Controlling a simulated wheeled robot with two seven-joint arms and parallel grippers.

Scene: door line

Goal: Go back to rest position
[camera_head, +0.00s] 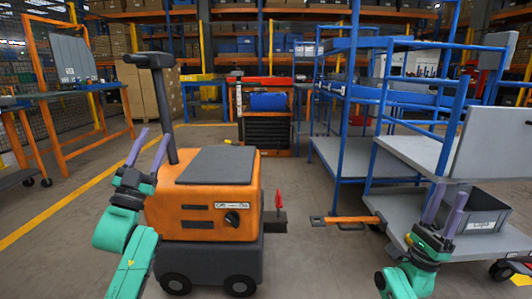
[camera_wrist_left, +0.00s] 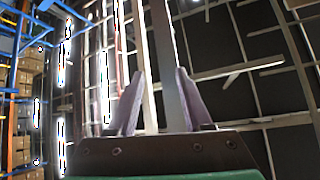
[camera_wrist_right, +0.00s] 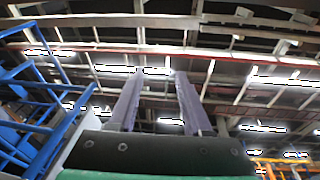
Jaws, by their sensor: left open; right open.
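My left gripper (camera_head: 149,150) is open and empty, raised with its purple fingers pointing up, in front of the left side of an orange and black tugger (camera_head: 203,192). In the left wrist view its fingers (camera_wrist_left: 158,100) stand apart with only the ceiling between them. My right gripper (camera_head: 444,207) is open and empty, fingers up, in front of the blue cart at the right. In the right wrist view its fingers (camera_wrist_right: 158,100) are apart against the ceiling.
A blue cart (camera_head: 400,160) with grey shelves carries a grey bin (camera_head: 478,238) low down. An orange tow bar (camera_head: 345,220) reaches from it towards the tugger's red-pinned hitch (camera_head: 275,215), apart from it. An orange workbench (camera_head: 70,100) stands left.

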